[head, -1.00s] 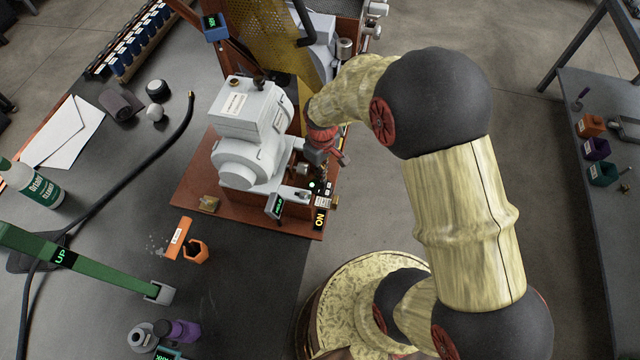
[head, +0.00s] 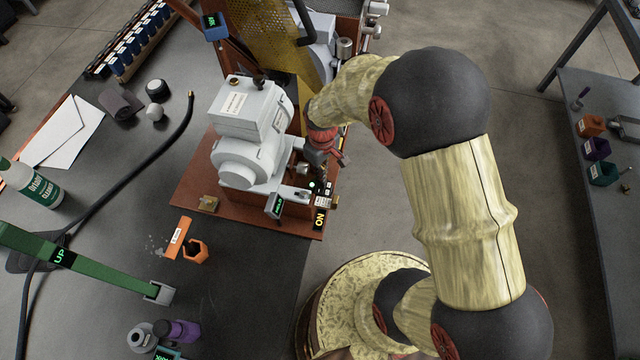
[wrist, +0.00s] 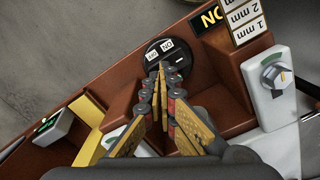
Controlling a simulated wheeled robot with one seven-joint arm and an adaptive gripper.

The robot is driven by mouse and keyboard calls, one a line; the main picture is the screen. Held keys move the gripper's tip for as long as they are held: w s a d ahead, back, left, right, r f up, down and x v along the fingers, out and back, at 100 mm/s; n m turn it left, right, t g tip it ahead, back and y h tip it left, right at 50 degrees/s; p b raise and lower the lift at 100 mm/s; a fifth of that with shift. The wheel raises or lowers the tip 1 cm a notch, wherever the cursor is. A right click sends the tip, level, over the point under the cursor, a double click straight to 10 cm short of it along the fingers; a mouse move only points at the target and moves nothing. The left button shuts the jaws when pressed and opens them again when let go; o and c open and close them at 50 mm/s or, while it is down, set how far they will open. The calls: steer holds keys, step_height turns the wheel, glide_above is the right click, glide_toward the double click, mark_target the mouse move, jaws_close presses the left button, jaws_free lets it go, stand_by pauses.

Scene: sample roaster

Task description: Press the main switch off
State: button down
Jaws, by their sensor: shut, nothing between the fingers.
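The main switch appears to be the round black disc (wrist: 180,62) with two small white labels, one reading ON, in the wrist view. It is set in the brown base of the roaster. My gripper (wrist: 163,68) is shut and empty. Its fingertips overlap the disc's left part, just below the labels; I cannot tell whether they touch it. In the head view my gripper (head: 318,158) is down beside the white machine (head: 245,145), and my wrist and the fittings hide the disc there. A yellow ON sign (head: 320,218) shows at the base's front corner.
In the wrist view a white panel with a knob (wrist: 272,76) and a stack of mm labels (wrist: 245,18) stand right of the disc. A small lit display (wrist: 46,126) and a yellow block (wrist: 88,112) lie left.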

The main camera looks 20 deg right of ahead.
steer(key=shift+f+b, duration=0.45)
steer(key=shift+f, duration=0.55)
stand_by(0.4)
steer(key=shift+r, duration=0.2)
steer(key=shift+r+p, duration=2.9)
steer(key=shift+r, duration=0.5)
steer(key=shift+s, duration=0.1)
steer(key=s+r+m+t, duration=0.1)
steer(key=s+r, duration=0.4)
steer(key=r, duration=0.5)
steer(key=s+r+m+t, duration=0.2)
steer(key=s+r, duration=0.3)
steer(key=r, duration=0.6)
steer(key=s+r+m+t, duration=0.2)
steer(key=s+r, duration=0.4)
steer(key=r, duration=0.5)
steer(key=shift+a+r+t, duration=0.2)
steer(key=shift+a+t, duration=0.1)
steer(key=shift+a, duration=0.1)
